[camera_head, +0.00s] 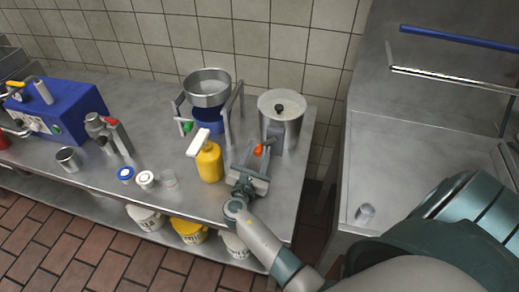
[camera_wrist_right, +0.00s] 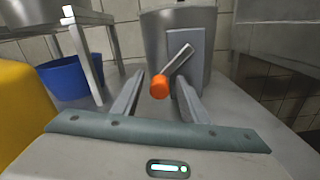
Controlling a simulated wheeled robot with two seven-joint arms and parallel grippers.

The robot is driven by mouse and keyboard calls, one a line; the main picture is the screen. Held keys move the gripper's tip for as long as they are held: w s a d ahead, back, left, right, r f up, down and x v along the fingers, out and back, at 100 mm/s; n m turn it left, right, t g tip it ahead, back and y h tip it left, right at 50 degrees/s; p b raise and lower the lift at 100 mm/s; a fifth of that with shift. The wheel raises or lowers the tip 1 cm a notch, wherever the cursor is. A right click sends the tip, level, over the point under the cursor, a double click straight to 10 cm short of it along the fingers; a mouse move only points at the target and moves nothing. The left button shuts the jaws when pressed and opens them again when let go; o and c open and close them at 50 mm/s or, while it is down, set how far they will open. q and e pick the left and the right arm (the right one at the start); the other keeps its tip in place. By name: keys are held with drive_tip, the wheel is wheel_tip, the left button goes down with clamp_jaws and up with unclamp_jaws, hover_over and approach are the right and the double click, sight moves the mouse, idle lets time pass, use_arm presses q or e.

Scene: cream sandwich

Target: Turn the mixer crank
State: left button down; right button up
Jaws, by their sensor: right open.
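The mixer is a steel cylinder (camera_head: 280,125) with a lid, near the right end of the steel table; it also fills the top middle of the right wrist view (camera_wrist_right: 150,35). Its crank is a short metal arm (camera_wrist_right: 179,60) on a side plate, ending in an orange knob (camera_wrist_right: 160,88). The knob also shows in the head view (camera_head: 258,149). My right gripper (camera_head: 256,160) is open in front of the mixer. In the right wrist view its two fingers reach forward on either side of the knob, with gaps visible. My left gripper is not in view.
A yellow pump bottle (camera_head: 209,164) stands left of my right gripper. A raised steel bowl (camera_head: 207,90) over a blue container (camera_head: 209,122) is beside the mixer. Cups and a blue machine (camera_head: 60,110) are further left. A steel sink unit (camera_head: 400,130) is at right.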

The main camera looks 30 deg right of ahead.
drive_tip(key=shift+c, duration=0.9)
clamp_jaws()
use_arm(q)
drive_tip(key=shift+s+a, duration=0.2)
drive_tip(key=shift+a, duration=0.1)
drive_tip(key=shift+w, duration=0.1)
use_arm(e)
drive_tip(key=shift+w+r, duration=0.1)
drive_tip(key=shift+r, duration=0.15)
